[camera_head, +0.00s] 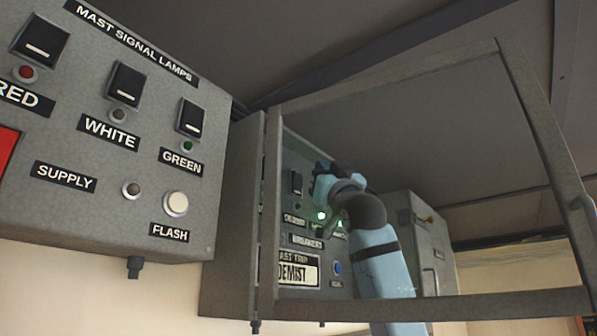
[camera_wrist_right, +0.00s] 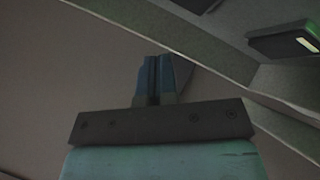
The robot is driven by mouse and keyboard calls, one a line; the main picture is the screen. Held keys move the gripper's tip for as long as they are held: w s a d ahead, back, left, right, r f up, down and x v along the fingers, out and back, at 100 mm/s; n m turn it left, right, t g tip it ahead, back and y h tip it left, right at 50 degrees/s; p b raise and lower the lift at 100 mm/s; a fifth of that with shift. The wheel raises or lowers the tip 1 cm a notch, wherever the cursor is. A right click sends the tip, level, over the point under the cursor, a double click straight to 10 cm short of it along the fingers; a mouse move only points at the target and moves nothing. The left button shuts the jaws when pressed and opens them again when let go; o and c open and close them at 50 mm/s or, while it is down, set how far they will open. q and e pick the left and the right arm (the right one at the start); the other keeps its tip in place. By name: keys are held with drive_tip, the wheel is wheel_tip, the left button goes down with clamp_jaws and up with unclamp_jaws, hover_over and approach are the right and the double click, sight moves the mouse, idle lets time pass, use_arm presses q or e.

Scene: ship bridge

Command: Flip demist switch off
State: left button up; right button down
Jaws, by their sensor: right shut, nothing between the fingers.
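The switch panel (camera_head: 300,228) sits inside an open grey cabinet, with a plate reading "LAST TRIP DEMIST" (camera_head: 298,270) low on it. A black rocker switch (camera_head: 296,183) shows at the panel's upper left, above a small label that seems to read demist. Green lamps (camera_head: 321,216) are lit to its right. My right gripper (camera_head: 325,180) is at the upper part of the panel, and my arm hides the switches behind it. In the right wrist view the fingers (camera_wrist_right: 153,78) are together and empty, with a dark switch (camera_wrist_right: 290,40) to their upper right. My left gripper is not in view.
The cabinet's door frame (camera_head: 540,130) stands open at the right, around my arm. A mast signal lamps panel (camera_head: 120,150) is at the left, close to the cabinet. Another grey box (camera_head: 428,250) is behind my arm. A blue button (camera_head: 337,268) is low on the panel.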

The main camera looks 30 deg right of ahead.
drive_tip(key=w, duration=0.1)
drive_tip(key=w+a, duration=0.1)
drive_tip(key=shift+w+r, duration=0.2)
drive_tip(key=shift+w, duration=0.1)
idle(0.4)
idle(0.6)
idle(0.7)
drive_tip(key=shift+w, duration=0.1)
drive_tip(key=shift+w+a, duration=0.2)
drive_tip(key=shift+w, duration=0.15)
